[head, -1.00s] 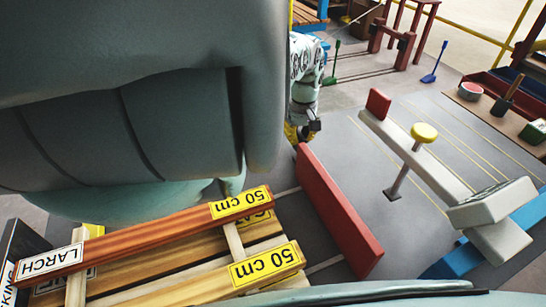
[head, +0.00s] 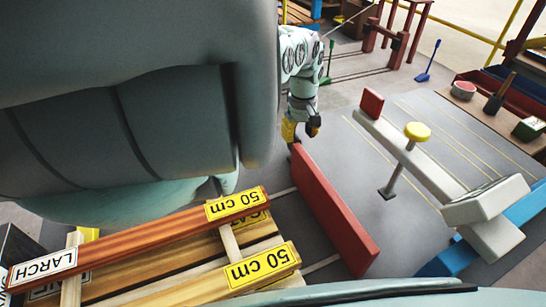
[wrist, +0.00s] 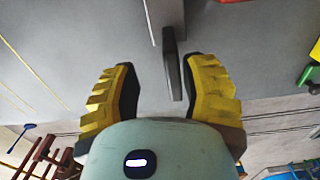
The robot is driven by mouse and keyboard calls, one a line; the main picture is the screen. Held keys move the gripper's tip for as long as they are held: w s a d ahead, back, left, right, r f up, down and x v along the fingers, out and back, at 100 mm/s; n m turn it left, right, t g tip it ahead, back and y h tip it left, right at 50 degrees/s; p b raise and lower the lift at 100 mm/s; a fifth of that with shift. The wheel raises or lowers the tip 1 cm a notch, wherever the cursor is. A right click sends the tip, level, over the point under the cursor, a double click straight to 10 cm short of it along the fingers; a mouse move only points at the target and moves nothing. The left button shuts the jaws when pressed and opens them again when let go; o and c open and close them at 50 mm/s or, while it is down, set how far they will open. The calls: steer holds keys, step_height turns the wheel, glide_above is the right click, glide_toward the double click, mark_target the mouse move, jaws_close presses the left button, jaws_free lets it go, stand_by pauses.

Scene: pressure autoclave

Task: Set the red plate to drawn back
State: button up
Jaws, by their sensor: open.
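The long red plate (head: 333,212) stands upright on edge in the head view, to the right of the labelled boards. Two pale rods run from its left side toward those boards.
A pale beam (head: 418,158) with a small red block (head: 371,102) at its far end lies right of the plate. A yellow-topped post (head: 417,132) stands beside it. Boards marked 50 cm (head: 262,265) lie at lower left. Grey floor lies between plate and beam.

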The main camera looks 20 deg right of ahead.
step_height(320, 180, up, 11)
steer(key=a, duration=0.1)
steer(key=shift+w+f, duration=0.15)
steer(key=shift+w, duration=0.2)
stand_by(0.3)
